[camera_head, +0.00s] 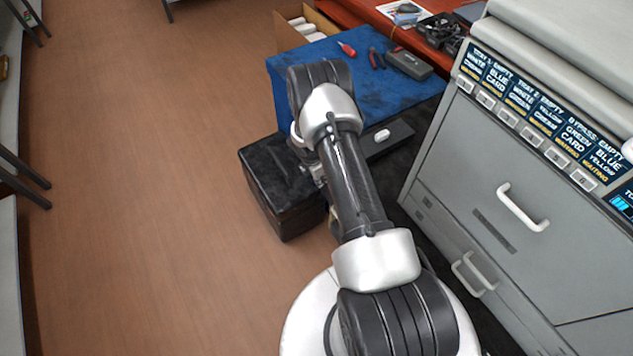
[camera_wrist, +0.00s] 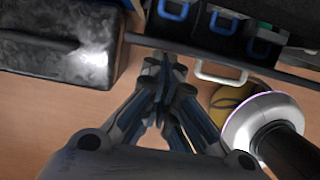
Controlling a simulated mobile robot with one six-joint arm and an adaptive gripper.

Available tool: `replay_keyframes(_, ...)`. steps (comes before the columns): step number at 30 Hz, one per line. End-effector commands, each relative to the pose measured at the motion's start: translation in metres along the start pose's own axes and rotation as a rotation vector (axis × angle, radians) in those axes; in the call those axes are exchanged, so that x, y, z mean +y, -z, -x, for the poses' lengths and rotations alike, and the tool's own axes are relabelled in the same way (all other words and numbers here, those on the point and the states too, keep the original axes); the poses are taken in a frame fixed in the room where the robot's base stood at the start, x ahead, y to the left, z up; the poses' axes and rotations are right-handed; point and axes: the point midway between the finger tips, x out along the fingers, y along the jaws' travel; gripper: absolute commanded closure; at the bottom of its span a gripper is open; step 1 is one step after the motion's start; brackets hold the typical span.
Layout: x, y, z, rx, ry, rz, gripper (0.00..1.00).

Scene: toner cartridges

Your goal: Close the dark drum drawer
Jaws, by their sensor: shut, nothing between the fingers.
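The dark drum drawer (camera_wrist: 290,72) shows along the top right of the wrist view, with a white loop handle (camera_wrist: 222,76) at its near edge. Several blue-handled pieces (camera_wrist: 222,23) sit in the dark space behind that edge. My gripper (camera_wrist: 164,62) is shut and empty, its fingertips just left of the handle and apart from it as far as I can see. In the head view my arm hides the gripper and most of this area. How far the drawer stands out is hard to tell.
A black box (camera_head: 284,195) stands on the floor left of my arm; it also shows in the wrist view (camera_wrist: 60,70). A blue-covered table (camera_head: 330,75) holds tools behind. The grey printer (camera_head: 470,180) with white handles is close on the right. Open floor lies left.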

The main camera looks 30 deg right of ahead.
Motion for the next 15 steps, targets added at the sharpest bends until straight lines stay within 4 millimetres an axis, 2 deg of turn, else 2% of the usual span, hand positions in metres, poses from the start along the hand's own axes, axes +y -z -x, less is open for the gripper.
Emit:
replay_keyframes(6, 0.000, -0.012, -0.003, 0.000, 0.000, -0.001, 1.00)
replay_keyframes(15, 0.000, -0.015, -0.004, 0.000, 0.001, 0.000, 1.00)
